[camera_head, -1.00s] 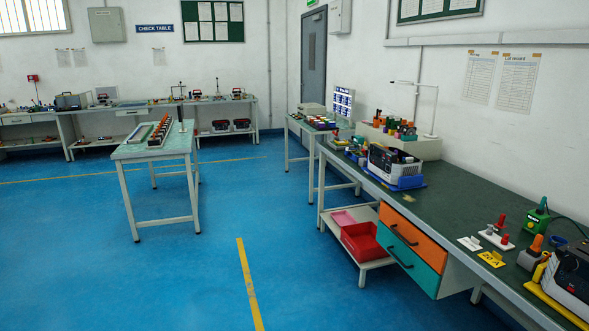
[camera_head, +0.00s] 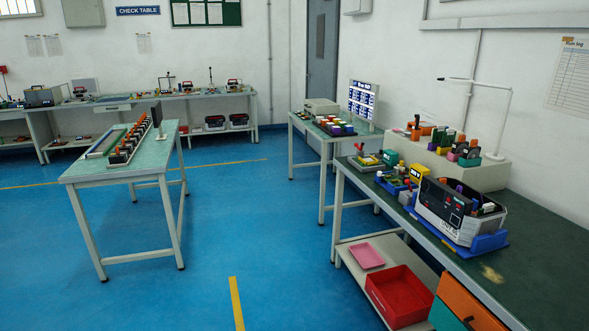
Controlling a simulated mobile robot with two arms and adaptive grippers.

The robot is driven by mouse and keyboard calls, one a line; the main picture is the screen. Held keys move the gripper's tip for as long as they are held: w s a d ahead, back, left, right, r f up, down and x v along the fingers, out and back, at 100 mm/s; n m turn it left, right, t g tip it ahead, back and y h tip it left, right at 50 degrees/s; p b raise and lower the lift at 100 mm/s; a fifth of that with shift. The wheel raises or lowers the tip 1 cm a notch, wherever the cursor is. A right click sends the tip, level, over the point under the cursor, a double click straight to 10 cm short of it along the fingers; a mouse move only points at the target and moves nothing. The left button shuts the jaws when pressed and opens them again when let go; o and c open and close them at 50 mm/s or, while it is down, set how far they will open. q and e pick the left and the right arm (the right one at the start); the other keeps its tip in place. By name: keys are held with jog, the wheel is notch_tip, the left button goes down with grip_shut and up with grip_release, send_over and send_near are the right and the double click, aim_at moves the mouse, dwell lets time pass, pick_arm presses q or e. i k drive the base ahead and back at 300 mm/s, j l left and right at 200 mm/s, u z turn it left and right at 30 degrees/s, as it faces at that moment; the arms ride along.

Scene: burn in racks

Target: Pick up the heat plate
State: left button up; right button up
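I cannot pick out the heat plate for certain. On the right bench (camera_head: 530,245) a white and dark boxy unit (camera_head: 448,208) sits in a blue tray (camera_head: 484,245). Small coloured parts (camera_head: 392,184) lie beyond it. A pale raised block (camera_head: 490,176) at the wall side carries several coloured pieces. The left table (camera_head: 85,171) holds a row of dark and orange items (camera_head: 130,143) and a long flat green panel (camera_head: 103,144). Neither of my grippers is in view.
A red bin (camera_head: 400,296) and a pink tray (camera_head: 366,256) are on the low shelf under the right bench. A smaller table (camera_head: 300,121) stands behind it. A long bench (camera_head: 150,97) lines the back wall. Blue floor (camera_head: 250,210) between the tables is clear.

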aim_at(378, 156)
jog(key=i, duration=2.65)
